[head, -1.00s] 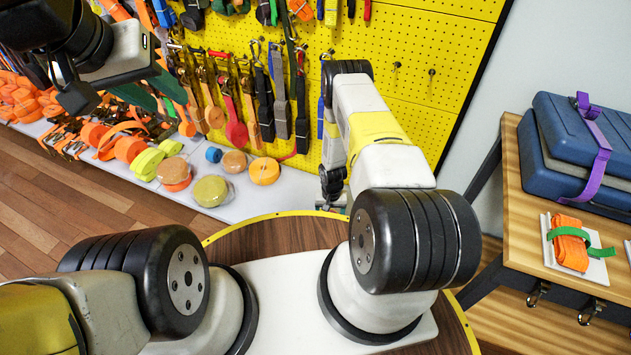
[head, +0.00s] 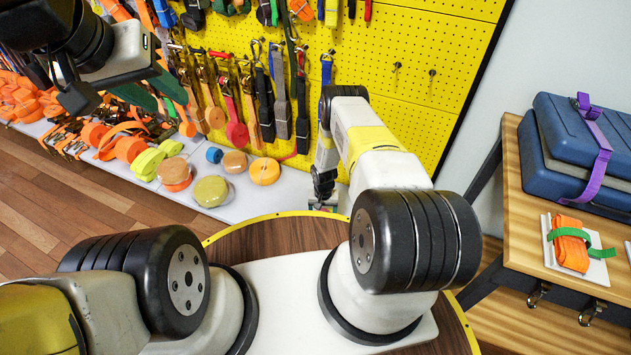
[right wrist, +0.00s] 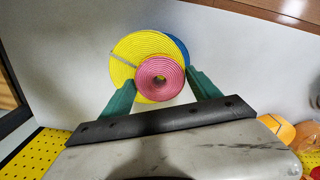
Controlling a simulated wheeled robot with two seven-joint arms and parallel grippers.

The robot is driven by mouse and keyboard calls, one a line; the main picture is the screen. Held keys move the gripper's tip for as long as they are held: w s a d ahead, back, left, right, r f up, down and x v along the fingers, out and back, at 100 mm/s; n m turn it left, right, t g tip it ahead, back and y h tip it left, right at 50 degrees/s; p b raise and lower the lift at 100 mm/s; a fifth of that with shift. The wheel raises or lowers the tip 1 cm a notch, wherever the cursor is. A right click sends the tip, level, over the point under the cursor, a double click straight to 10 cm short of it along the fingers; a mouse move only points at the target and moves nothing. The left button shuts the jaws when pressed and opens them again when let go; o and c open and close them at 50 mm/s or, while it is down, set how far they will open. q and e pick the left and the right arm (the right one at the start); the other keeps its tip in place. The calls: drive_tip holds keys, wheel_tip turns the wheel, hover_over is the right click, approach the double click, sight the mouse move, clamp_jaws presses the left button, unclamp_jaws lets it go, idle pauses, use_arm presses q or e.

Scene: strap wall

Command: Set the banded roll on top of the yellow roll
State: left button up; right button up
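In the right wrist view a yellow roll (right wrist: 130,50) shows coiled face on, with a thin grey strip across its left side. A smaller pink roll (right wrist: 160,78) overlaps its lower right, and a blue roll (right wrist: 177,46) shows partly behind it. My right gripper (right wrist: 160,76) is open, its green fingers on either side of the pink roll with slim gaps; I cannot tell if they touch it. In the head view the right gripper (head: 323,188) is low over the shelf. My left gripper (head: 73,92) is at upper left, over the wall goods; its finger gap is unclear.
The white shelf (head: 250,203) holds a yellow-green roll (head: 211,191), an orange roll (head: 264,171), tan rolls and a small blue roll (head: 214,155). Straps hang on the yellow pegboard (head: 420,50). A wooden bench (head: 530,235) with blue cases stands at right.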

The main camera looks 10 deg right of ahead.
drive_tip(key=o, duration=0.4)
drive_tip(key=shift+o, duration=0.2)
wheel_tip(320, 180, up, 52)
drive_tip(key=w+f+t, duration=0.1)
drive_tip(key=w+t, duration=0.2)
drive_tip(key=s+r+n+t+y, duration=0.1)
drive_tip(key=s+r, duration=0.5)
drive_tip(key=r, duration=0.2)
drive_tip(key=s+r+n, duration=0.1)
drive_tip(key=s+r, duration=0.4)
drive_tip(key=r, duration=0.3)
drive_tip(key=s+a+r+t, duration=0.1)
drive_tip(key=s+r, duration=0.2)
drive_tip(key=s, duration=0.5)
drive_tip(key=s+a+r+n+t+y, duration=0.1)
drive_tip(key=s+r, duration=0.2)
drive_tip(key=s, duration=0.5)
drive_tip(key=shift+s+a+r, duration=0.15)
drive_tip(key=shift+s+r, duration=0.2)
